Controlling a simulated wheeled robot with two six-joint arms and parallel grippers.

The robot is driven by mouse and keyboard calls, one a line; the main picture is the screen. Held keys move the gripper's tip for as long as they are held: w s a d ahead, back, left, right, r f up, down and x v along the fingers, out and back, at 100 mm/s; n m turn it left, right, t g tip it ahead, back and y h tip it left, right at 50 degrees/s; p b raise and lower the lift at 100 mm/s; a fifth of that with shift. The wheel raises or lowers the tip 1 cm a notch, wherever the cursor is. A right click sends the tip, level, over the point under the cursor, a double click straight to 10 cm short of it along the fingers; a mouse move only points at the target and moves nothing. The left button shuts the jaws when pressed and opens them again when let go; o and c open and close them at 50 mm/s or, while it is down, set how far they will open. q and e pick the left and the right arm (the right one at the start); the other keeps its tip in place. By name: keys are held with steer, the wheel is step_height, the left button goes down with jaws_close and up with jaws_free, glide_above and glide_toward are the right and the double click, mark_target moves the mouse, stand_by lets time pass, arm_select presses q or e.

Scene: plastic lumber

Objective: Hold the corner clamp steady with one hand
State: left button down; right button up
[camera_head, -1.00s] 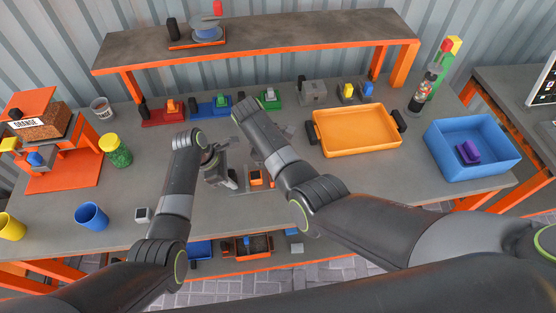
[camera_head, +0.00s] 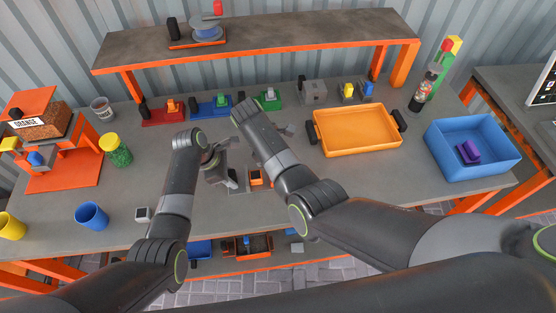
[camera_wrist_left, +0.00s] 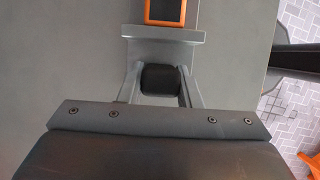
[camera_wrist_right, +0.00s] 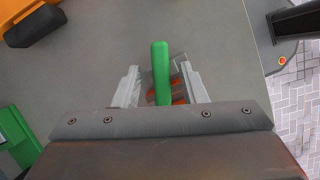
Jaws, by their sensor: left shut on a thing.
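The dark grey corner clamp lies on the bench, with an orange square piece (camera_head: 256,177) on it. In the left wrist view, its grey body (camera_wrist_left: 165,50) and black knob (camera_wrist_left: 160,79) are close. My left gripper (camera_head: 228,180) is low over the bench at the clamp's left side, its fingers closed on the black knob. Whether the fingers touch the bar is unclear.
An orange tray (camera_head: 357,132) and a blue bin (camera_head: 471,132) with a purple piece stand to the right. Red, blue and green holders line the back.

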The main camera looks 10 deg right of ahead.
steer(key=v, duration=0.7)
steer(key=shift+a+r, duration=0.1)
steer(key=shift+r, duration=0.1)
arm_select(q)
steer(key=c, duration=1)
jaws_free()
steer(key=shift+o, duration=0.2)
